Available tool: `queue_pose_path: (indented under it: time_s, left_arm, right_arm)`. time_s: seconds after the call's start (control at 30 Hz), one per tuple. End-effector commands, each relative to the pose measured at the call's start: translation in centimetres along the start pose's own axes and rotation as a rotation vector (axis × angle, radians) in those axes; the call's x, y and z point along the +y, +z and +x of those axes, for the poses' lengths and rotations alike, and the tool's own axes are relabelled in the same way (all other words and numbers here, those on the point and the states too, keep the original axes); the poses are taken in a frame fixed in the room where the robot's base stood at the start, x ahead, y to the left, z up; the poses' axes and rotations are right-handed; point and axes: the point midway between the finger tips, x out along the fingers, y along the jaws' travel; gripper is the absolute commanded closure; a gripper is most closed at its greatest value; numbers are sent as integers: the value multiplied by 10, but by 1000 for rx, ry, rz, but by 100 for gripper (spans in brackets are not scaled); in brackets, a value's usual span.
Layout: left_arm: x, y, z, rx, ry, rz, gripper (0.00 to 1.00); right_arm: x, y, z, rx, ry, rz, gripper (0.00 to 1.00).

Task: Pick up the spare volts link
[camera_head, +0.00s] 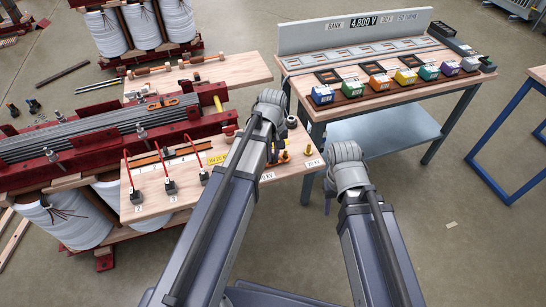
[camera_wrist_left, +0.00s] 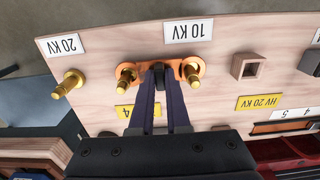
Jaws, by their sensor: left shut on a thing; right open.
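The volts link, an orange plate with a dark middle, shows in the left wrist view (camera_wrist_left: 158,72). It spans two brass posts (camera_wrist_left: 126,80) beside the 10 KV label (camera_wrist_left: 188,31), with its ends around the posts. My left gripper (camera_wrist_left: 159,84) is shut on its dark middle from above. In the head view my left wrist is over the wooden board, and its fingertips are hidden there. A lone brass post (camera_wrist_left: 68,83) stands by the 20 KV label (camera_wrist_left: 63,44). My right gripper (camera_head: 329,197) is open and empty, off the board's right edge, and only partly seen.
The wooden board (camera_head: 150,201) carries several red-cabled plugs. A red-framed transformer (camera_head: 100,128) stands behind and left. At the right, a table (camera_head: 443,89) bears a row of coloured blocks and a bank display panel (camera_head: 300,37). Open floor lies at lower right.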

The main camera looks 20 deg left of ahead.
Motion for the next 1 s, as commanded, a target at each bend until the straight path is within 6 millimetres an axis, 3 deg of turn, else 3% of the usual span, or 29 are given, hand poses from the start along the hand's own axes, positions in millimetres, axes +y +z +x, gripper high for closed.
queue_pose_path:
  time_s: [0.27, 0.8, 1.0]
  left_arm:
    - [0, 0, -18, 0, 0, 0, 100]
    - [0, 0, -95, 0, 0, 0, 100]
    - [0, 0, -101, 0, 0, 0, 100]
  right_arm:
    - [2, 1, -18, 0, 0, 0, 50]
    - [9, 6, -95, 0, 0, 1, 50]
    - [10, 6, -100, 0, 0, 1, 50]
